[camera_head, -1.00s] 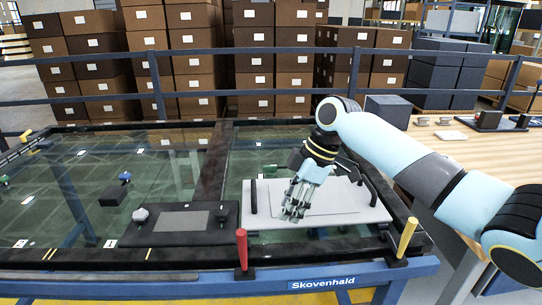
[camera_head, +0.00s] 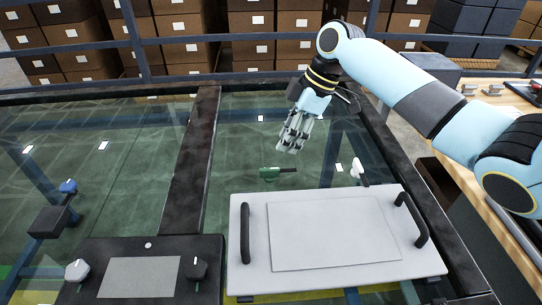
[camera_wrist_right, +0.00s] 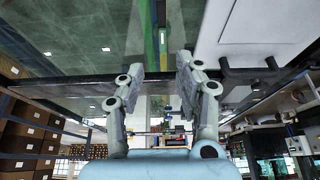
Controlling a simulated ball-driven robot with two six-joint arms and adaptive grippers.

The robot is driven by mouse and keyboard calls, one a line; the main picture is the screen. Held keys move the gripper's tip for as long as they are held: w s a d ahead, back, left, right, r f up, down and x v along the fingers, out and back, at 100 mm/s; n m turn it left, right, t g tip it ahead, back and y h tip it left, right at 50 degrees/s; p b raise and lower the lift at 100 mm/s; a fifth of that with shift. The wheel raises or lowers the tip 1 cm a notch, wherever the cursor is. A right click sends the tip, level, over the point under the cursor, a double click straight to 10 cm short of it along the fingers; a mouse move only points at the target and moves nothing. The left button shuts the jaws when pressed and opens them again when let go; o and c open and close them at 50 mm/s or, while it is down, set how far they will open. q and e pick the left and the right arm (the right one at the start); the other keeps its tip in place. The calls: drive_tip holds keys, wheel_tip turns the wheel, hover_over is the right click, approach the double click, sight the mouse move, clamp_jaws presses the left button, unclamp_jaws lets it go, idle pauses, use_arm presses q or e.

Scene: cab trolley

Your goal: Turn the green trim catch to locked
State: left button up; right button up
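The green catch (camera_head: 278,172) is a small dark green piece with a short lever pointing right. It sits on the glass, behind the light grey panel. My right gripper (camera_head: 291,148) hangs just behind and above it in the head view, fingers pointing down, apart from it as far as I can tell. In the right wrist view its two fingers (camera_wrist_right: 160,75) are spread with nothing between them. A green strip (camera_wrist_right: 149,40) shows beyond the fingers there; I cannot tell if it is the catch. My left gripper is not in view.
A light grey panel (camera_head: 425,257) with two black handles lies in front. A white catch (camera_head: 358,170) stands to the right, a blue-knobbed block (camera_head: 48,220) at left. A dark panel with knobs (camera_head: 215,252) is at lower left. A dark beam (camera_head: 190,160) divides the glass.

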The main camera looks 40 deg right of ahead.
sight(271, 168)
drive_tip(key=x, duration=1)
drive_tip(key=shift+s+a+b, duration=0.1)
drive_tip(key=shift+s+b, duration=0.05)
drive_tip(key=shift+b, duration=0.25)
clamp_jaws()
